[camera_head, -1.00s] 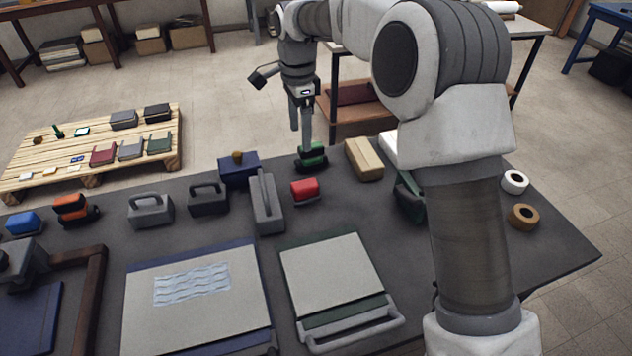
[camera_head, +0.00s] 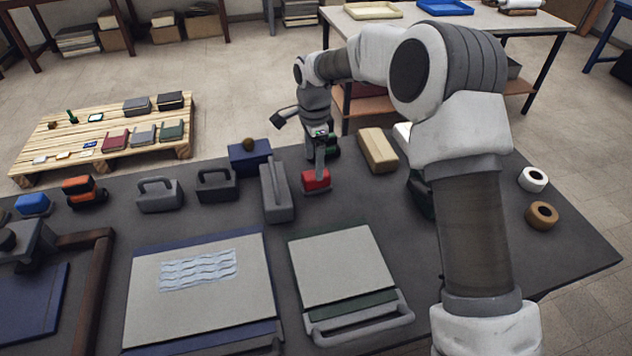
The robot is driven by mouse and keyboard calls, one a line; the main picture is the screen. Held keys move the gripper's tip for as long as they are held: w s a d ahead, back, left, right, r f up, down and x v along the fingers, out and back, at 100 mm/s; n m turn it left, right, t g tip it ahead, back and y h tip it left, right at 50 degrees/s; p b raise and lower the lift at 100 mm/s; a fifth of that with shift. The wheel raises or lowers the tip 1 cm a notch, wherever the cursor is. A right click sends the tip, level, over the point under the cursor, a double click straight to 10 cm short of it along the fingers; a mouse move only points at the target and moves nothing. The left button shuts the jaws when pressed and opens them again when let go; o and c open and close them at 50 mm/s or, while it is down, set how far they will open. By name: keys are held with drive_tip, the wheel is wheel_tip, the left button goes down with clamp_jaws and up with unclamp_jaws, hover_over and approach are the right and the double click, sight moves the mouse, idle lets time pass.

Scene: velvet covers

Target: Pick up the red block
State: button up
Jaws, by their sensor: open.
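The red block (camera_head: 316,180) lies on the dark grey table, right of a long grey handled tool. My gripper (camera_head: 319,168) points down at the red block from above. Its fingers overlap the block's upper part in this view, and I cannot tell whether they touch it. The gripper is open. The fingers cover part of the block's top and far side.
The grey handled tool (camera_head: 275,192) stands close on the left, with a blue box (camera_head: 250,157) behind it. A tan block (camera_head: 378,150) lies to the right. A green-edged board (camera_head: 343,268) lies in front. A dark green object behind is partly hidden by my gripper.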

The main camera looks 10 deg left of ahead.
drive_tip(key=f, duration=0.5)
drive_tip(key=shift+s+d+b, duration=0.1)
drive_tip(key=shift+d+b, duration=0.15)
drive_tip(key=shift+b, duration=0.15)
clamp_jaws()
